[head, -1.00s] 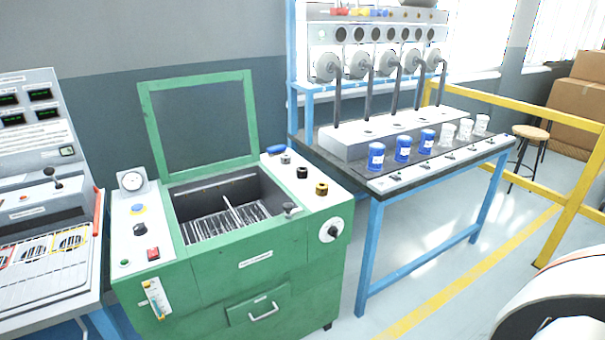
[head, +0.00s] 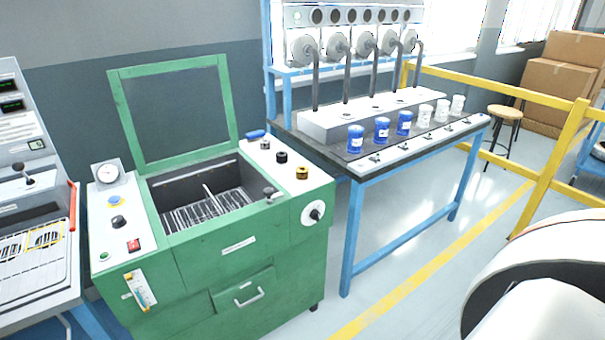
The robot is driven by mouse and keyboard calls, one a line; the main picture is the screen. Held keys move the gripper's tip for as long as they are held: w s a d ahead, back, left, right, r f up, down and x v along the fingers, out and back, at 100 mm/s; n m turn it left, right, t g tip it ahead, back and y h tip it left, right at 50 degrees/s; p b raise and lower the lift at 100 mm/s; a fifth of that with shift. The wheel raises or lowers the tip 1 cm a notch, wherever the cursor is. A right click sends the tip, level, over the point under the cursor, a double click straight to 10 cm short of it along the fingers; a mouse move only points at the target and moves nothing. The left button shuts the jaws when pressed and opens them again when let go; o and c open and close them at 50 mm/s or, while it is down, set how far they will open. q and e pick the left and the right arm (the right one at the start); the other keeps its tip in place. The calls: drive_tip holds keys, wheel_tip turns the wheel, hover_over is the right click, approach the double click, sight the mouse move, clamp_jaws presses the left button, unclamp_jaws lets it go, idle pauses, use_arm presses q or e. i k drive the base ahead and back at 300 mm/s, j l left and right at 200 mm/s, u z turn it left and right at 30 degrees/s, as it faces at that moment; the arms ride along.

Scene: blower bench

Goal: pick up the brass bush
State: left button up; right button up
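A small brass-coloured piece (head: 302,173), which looks like the brass bush, stands on the white right-hand top panel of the green machine (head: 240,228). A black knob-like piece (head: 281,157) and a grey one (head: 265,144) stand behind it on the same panel. A blue piece (head: 255,134) lies at the panel's back end. Neither of my grippers is in view. Only a white rounded part of mine shows at the lower right.
The green machine has a raised lid frame (head: 175,110) and an open basin. A blue-framed bench (head: 352,222) with blue and white cups stands to the right. A yellow rail (head: 548,185) is further right. A control console (head: 35,190) stands left.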

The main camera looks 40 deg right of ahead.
sight(301, 173)
drive_tip(key=i+l+z, duration=0.1)
drive_tip(key=l, duration=0.25)
drive_tip(key=i+l, duration=0.2)
drive_tip(key=l, duration=0.15)
drive_tip(key=i+l+z, duration=0.15)
drive_tip(key=l, duration=0.2)
drive_tip(key=i+l, duration=0.15)
drive_tip(key=l, duration=0.15)
drive_tip(key=k+l+z, duration=0.05)
